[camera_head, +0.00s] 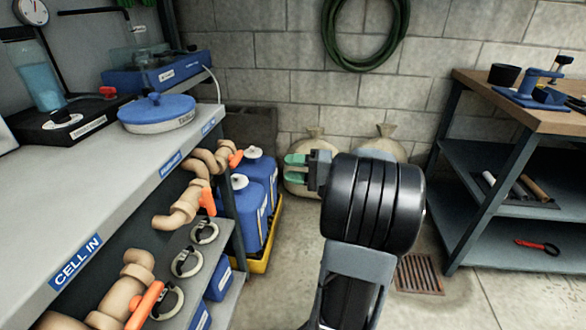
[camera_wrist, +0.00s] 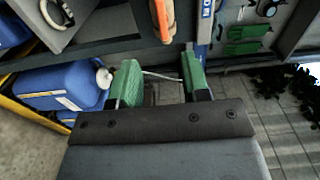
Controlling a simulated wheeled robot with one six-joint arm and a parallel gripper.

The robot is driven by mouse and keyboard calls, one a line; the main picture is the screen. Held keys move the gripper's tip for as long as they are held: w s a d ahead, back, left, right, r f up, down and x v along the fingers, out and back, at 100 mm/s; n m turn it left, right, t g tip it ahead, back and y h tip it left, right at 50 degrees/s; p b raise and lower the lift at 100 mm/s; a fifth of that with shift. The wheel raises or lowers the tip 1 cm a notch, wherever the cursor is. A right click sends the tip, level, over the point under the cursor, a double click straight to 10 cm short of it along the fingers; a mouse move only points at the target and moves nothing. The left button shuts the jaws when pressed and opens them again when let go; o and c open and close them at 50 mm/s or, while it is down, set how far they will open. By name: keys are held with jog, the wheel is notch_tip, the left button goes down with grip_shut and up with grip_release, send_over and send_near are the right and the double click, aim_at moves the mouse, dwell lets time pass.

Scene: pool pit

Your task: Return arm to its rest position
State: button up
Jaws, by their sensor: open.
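My gripper (camera_head: 296,167) is in the middle of the head view, in front of the block wall, with its green fingertips pointing left. My black arm stands upright below and to the right of it. In the wrist view my gripper (camera_wrist: 160,82) shows two green finger pads spread apart with nothing between them. Blue jugs (camera_wrist: 60,85) show to the left of the pads in the wrist view, and a metal post is behind the right pad. I cannot tell how far the fingers are from the jugs.
The left bench (camera_head: 60,225) carries a blue-lidded device (camera_head: 157,112); orange-handled pipes (camera_head: 180,210) sit below its top. Blue jugs (camera_head: 250,205) stand in a yellow tray (camera_head: 262,262). Two sacks (camera_head: 312,150) lean at the wall. A wood-topped bench (camera_head: 480,90) is right. A floor drain (camera_head: 418,273) is nearby.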

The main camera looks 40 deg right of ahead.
dwell(0.3)
jog(key=s+a+r+n+g+h+p, duration=0.2)
jog(key=a+r+g+p, duration=0.35)
jog(key=a+p, duration=0.4)
jog(key=s+a+r+n+g+h+p, duration=0.2)
jog(key=a+r+g+p, duration=0.35)
jog(key=a+p, duration=0.35)
jog(key=s+a+r+n+h+p, duration=0.1)
jog(key=s+r+n+h+p, duration=0.1)
jog(key=r+h+p, duration=0.2)
jog(key=s+r+n+t+h+p, duration=0.1)
jog(key=s+r+n+h+p, duration=0.2)
jog(key=r+p, duration=0.7)
jog(key=h+p, duration=0.1)
jog(key=p, duration=0.2)
jog(key=shift+s+a+r+n, duration=0.15)
jog(key=shift+a+r+n, duration=0.15)
jog(key=shift+a, duration=0.05)
jog(key=shift+a, duration=0.1)
